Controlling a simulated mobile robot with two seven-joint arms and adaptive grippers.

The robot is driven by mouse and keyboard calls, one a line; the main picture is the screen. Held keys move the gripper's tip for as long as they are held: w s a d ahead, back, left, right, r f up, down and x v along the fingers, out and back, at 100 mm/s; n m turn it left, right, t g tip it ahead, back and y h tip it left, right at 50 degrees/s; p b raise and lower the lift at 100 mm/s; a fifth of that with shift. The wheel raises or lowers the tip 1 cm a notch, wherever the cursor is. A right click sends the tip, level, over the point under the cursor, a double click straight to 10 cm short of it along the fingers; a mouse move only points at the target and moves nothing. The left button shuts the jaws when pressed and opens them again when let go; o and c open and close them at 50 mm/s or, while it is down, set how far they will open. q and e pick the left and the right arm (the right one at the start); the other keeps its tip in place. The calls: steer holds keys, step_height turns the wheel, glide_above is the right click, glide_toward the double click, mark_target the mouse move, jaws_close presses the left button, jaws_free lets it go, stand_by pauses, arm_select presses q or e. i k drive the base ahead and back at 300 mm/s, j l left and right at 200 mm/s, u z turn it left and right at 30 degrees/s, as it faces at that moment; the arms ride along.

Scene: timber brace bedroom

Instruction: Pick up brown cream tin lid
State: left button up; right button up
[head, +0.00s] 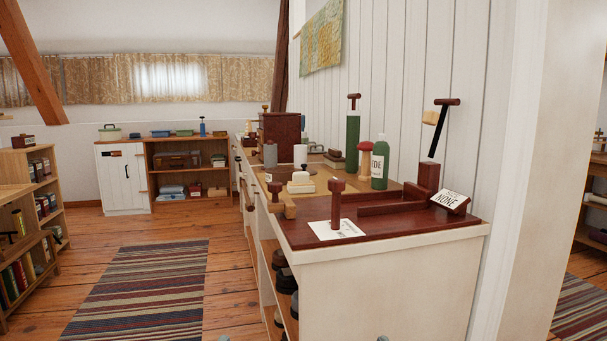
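I cannot make out the brown cream tin lid for certain. A low cream piece (301,186) with a small dark brown knob stands on the wooden part of the counter in the head view. It may be the tin with its lid, but it is too small to tell. It is left of the green bottle (380,163) with a white label. Neither gripper shows clearly. Only two small grey bits show at the bottom edge, apparently parts of my arms, well apart from the things on the counter.
The near counter end has a dark red board (400,230) with a post, a white paper (336,230) and a sign (450,200). A tall green bottle (352,140) stands behind. Shelves (40,170) line the left. The floor with the striped rug (140,290) is clear.

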mark_target(304, 169)
steer(key=u, duration=0.9)
steer(key=i+u, duration=0.1)
steer(key=i, duration=3.85)
steer(key=i+j+z, duration=0.1)
steer(key=i, duration=0.75)
steer(key=i+z, duration=0.2)
steer(key=z, duration=1.45)
